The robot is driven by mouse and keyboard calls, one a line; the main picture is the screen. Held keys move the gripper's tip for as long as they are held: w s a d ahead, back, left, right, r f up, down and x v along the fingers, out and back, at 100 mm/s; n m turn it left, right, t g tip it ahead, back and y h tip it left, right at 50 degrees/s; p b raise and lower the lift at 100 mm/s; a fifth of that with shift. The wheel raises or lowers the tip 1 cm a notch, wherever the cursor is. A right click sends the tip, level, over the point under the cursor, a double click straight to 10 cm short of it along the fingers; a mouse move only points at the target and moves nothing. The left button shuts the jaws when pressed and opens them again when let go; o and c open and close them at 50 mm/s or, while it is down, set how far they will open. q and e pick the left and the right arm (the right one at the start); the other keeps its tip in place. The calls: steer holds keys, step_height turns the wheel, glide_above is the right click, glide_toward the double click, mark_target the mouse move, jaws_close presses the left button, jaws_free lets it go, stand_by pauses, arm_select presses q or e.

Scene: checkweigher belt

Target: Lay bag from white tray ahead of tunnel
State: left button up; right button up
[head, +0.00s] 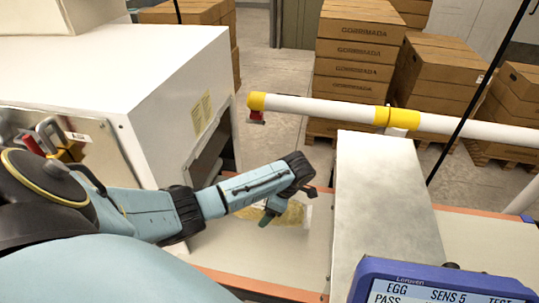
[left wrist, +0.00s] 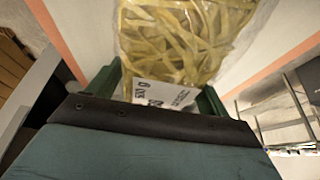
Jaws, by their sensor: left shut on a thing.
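The bag is clear, with yellow-green strips inside and a white label; it fills the top middle of the left wrist view (left wrist: 185,40). My left gripper (left wrist: 160,92) is shut on its label end, with a green finger on each side. In the head view, the bag (head: 290,213) shows partly behind my left gripper (head: 270,212), over the pale belt (head: 265,250). I cannot tell whether it touches the belt. The grey metal tunnel (head: 382,185) stands across the belt just right of the bag. The white tray and my right gripper are not in view.
A white cabinet (head: 130,75) with a dark side opening stands left of the bag. A white and yellow rail (head: 330,107) runs behind the belt. A blue-framed display (head: 440,285) is at the front right. Stacked cartons (head: 355,60) stand farther back.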

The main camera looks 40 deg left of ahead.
arm_select(q)
steer(key=shift+w+f+b, duration=0.2)
steer(key=shift+f+b, duration=0.1)
steer(key=shift+f, duration=1.7)
steer(key=shift+f, duration=0.15)
steer(key=o, duration=1.3)
steer(key=shift+o, duration=0.2)
steer(key=shift+s, duration=0.1)
steer(key=p+v, duration=0.1)
steer(key=v, duration=1.1)
